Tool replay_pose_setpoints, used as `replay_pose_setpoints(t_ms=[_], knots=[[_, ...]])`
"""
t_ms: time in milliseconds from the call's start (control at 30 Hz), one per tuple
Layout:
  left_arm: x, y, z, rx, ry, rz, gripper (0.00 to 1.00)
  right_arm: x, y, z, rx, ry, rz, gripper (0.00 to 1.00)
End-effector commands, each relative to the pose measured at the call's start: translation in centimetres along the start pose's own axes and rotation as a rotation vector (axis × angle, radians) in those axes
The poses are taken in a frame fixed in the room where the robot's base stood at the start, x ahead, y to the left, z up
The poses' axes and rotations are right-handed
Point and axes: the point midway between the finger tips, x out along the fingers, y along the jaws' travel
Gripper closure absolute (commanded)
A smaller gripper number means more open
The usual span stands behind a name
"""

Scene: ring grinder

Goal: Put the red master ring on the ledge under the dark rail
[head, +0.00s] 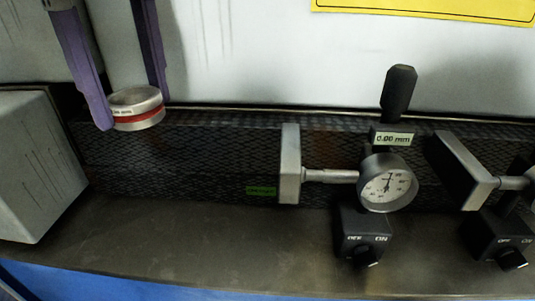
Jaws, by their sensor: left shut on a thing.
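The master ring (137,108) is a short silver cylinder with a red band around its side. My left gripper (132,112) comes in from the top left with two purple fingers, shut on the ring, one finger at each side. The ring is at the upper edge of the dark, patterned rail (200,155), towards its left end; I cannot tell whether it touches the rail. The brown ledge (190,240) runs along below the rail, and its stretch under the ring is bare. My right gripper is not in view.
A grey block (35,165) stands at the left end of the ledge. A dial gauge (388,184) on a black switch base (362,235) stands right of centre, with a metal plate (290,163) to its left. A second such base (500,240) is at the far right. A green label (261,191) is on the rail.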

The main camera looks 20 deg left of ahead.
Motion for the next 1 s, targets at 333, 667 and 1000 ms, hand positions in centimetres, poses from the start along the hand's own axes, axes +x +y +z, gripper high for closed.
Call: replay_pose_setpoints(t_ms=[333, 667, 1000], knots=[[10.4, 0.2, 0.0, -0.002, -0.001, 0.007, 0.98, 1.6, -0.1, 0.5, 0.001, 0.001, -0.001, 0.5], [14.8, 0.1, 0.0, -0.002, -0.001, 0.001, 0.98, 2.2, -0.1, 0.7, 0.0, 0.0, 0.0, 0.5], [18.6, 0.1, 0.0, 0.0, -0.002, 0.0, 0.98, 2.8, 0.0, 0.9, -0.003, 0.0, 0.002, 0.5]])
